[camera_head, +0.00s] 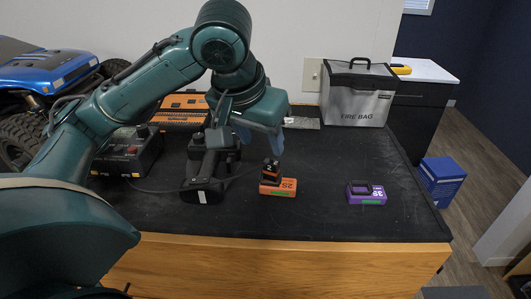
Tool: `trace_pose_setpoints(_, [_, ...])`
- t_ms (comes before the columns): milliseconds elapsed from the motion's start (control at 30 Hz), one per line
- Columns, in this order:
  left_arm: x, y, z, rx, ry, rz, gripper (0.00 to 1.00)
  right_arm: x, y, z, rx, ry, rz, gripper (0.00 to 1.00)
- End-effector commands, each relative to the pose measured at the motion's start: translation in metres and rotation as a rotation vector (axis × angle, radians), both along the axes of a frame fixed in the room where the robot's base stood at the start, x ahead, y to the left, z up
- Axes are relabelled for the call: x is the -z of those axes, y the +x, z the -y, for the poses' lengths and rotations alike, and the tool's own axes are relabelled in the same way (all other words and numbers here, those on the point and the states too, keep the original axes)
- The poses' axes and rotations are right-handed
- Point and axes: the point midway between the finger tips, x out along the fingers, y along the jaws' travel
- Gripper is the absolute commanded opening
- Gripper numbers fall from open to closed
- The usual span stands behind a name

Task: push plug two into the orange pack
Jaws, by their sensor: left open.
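The orange pack (287,187), marked 25, lies on the black mat right of the middle. A black plug with a 2 on it (271,168) stands upright at the left part of the orange pack. I cannot tell how deep it sits. My left gripper (261,144) points down just above and behind the plug. Its bluish fingers are apart, with nothing seen between them. The plug and pack look clear of the fingers. My right gripper is not in view.
A purple pack (367,195) lies to the right. A black device (203,188) stands close left of the orange pack, with a cable running past. A charger box (125,155), a blue crawler (50,72) and a grey fire bag (357,97) stand further back. The mat (325,215) is clear in front.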

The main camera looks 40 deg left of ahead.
Motion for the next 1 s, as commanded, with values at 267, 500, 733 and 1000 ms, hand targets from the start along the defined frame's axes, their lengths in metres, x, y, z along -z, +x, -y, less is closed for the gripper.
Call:
trace_pose_setpoints(267, [-0.026, -0.011, 0.001, 0.000, 0.001, 0.000, 0.48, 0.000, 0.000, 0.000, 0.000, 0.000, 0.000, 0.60])
trace_pose_setpoints(500, [-0.027, -0.011, 0.001, 0.000, 0.001, -0.001, 0.48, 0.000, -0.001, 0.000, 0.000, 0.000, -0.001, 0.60])
trace_pose_setpoints(733, [-0.027, -0.011, 0.001, 0.000, 0.000, -0.001, 0.48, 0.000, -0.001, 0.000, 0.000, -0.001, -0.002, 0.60])
trace_pose_setpoints(1000, [-0.026, -0.011, 0.001, 0.000, 0.001, -0.001, 0.48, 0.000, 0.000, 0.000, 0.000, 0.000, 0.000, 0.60])
